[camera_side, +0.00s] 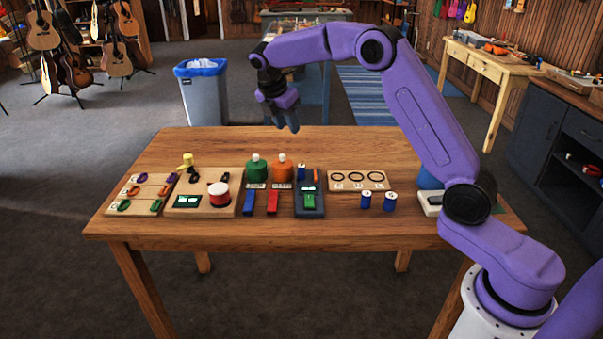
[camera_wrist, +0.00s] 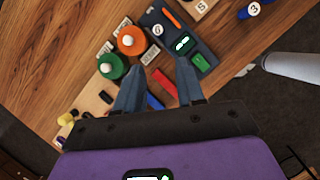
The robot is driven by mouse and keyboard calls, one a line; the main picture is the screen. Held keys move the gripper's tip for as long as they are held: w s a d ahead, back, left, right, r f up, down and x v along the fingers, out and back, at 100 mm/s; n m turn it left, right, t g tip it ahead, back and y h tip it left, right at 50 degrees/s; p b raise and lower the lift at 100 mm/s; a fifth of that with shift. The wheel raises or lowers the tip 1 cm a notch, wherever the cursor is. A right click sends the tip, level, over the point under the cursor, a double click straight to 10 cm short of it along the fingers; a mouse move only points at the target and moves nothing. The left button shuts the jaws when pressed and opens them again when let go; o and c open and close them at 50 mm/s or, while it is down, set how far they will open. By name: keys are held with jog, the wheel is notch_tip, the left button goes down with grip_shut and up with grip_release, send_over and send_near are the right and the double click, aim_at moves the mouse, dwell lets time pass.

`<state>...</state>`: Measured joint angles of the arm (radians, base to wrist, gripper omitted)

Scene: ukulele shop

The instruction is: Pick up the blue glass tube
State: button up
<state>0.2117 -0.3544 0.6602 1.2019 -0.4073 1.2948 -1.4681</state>
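Small blue cylinders with pale round tops stand on the table in the side view: one (camera_side: 366,200) and another (camera_side: 390,202) at the front, right of centre. A third blue cylinder (camera_side: 302,171) is at the dark tray (camera_side: 310,207). I cannot tell which is the glass tube. In the wrist view a blue cylinder (camera_wrist: 248,12) with a number on its white end is at the top right. My gripper (camera_side: 287,127) hangs above the table's far edge, pointing down. Its fingers (camera_wrist: 160,66) are apart and empty, and it touches none of the cylinders.
Green (camera_side: 257,168) and orange (camera_side: 281,168) bottles stand near the middle, with a blue bar (camera_side: 249,202) and red bar (camera_side: 273,203) before them. Wooden boards lie left (camera_side: 187,212) and right (camera_side: 343,186). A blue item (camera_side: 428,180) is partly hidden behind my arm. The back of the table is clear.

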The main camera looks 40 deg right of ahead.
send_over(301, 166)
jog(key=a, duration=0.2)
jog(key=f, duration=1.1)
jog(key=shift+s+a+f, duration=0.1)
jog(key=shift+s+a, duration=0.1)
jog(key=shift+s, duration=0.2)
jog(key=shift+x, duration=2.65)
jog(key=shift+w+a, duration=0.1)
jog(key=shift+w, duration=0.05)
grip_shut()
